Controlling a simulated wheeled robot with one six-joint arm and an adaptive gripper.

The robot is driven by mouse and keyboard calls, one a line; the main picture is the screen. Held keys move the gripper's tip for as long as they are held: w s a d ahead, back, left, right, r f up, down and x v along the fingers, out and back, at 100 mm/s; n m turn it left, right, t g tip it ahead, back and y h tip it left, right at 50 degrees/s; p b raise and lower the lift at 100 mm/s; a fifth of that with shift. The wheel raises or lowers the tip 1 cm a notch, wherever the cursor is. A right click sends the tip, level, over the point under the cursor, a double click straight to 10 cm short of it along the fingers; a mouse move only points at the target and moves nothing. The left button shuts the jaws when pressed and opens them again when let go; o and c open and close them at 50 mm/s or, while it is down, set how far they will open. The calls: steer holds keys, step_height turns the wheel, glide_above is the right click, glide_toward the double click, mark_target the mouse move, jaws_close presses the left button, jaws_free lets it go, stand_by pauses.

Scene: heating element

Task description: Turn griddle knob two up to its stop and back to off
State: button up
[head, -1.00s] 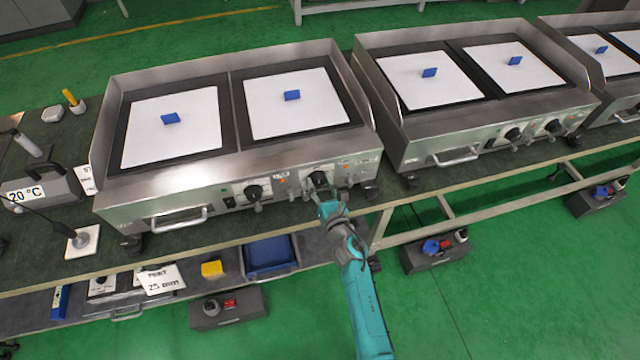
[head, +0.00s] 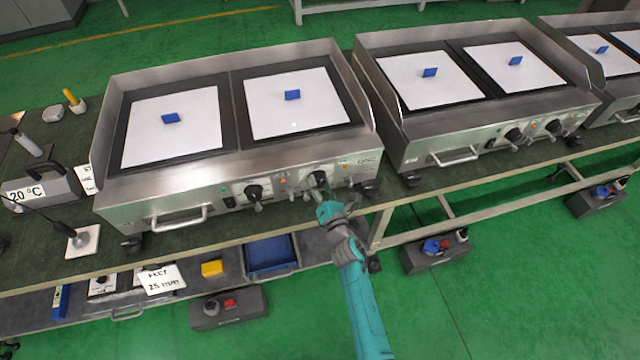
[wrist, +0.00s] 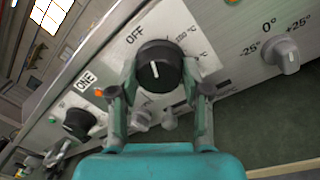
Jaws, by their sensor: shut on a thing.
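Griddle knob two (wrist: 158,68), black with a white line, sits on the front panel of the nearest griddle; in the head view (head: 319,178) it is partly behind my gripper. In the wrist view, OFF is printed at the knob's upper left and a temperature scale at its upper right. The white line runs nearly upright in the picture; which end points is hard to tell. My gripper (wrist: 160,96) is shut on the knob, one finger at each side. It also shows in the head view (head: 322,193).
Knob one (wrist: 78,122) is left of knob two; it also shows in the head view (head: 254,192). A small grey knob (wrist: 285,55) marked -25°, 0°, +25° is at the right. Small grey levers (wrist: 168,121) lie just below knob two.

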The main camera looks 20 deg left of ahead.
steer(key=m, duration=0.4)
steer(key=shift+m+t, duration=0.3)
steer(key=shift+m, duration=0.1)
steer(key=m, duration=0.4)
steer(key=shift+h, duration=0.3)
steer(key=m, duration=0.5)
steer(key=shift+t, duration=0.4)
steer(key=m, duration=0.4)
steer(key=shift+h, duration=0.4)
steer(key=m, duration=0.5)
steer(key=shift+s+a+m+h, duration=0.1)
steer(key=shift+m+h, duration=0.2)
steer(key=shift+m, duration=0.1)
steer(key=m, duration=0.6)
steer(key=shift+h, duration=0.3)
